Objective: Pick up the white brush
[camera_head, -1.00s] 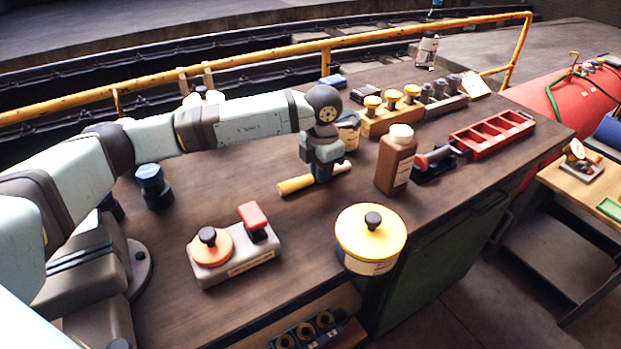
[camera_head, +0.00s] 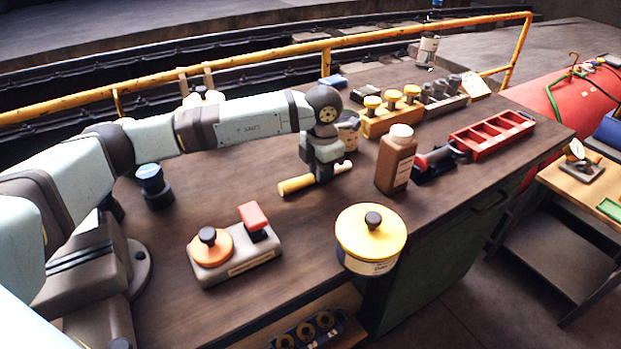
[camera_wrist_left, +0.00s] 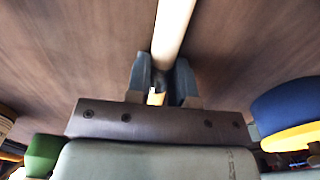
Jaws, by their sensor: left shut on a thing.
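The brush (camera_head: 297,184) is a slim rod, pale yellow at its left end and white at its right end. It is at the middle of the brown workbench (camera_head: 235,180), and I cannot tell whether it touches the top. My left gripper (camera_head: 322,177) is above it and shut on its middle, hiding that part. In the left wrist view the cream rod (camera_wrist_left: 173,30) runs away between the two dark fingers of the left gripper (camera_wrist_left: 161,84). My right gripper is not in view.
A brown bottle (camera_head: 394,165) stands just right of the brush, and a can (camera_head: 348,130) stands behind the gripper. A yellow-lidded pot (camera_head: 366,255) and a grey switch box (camera_head: 240,262) are nearer the front.

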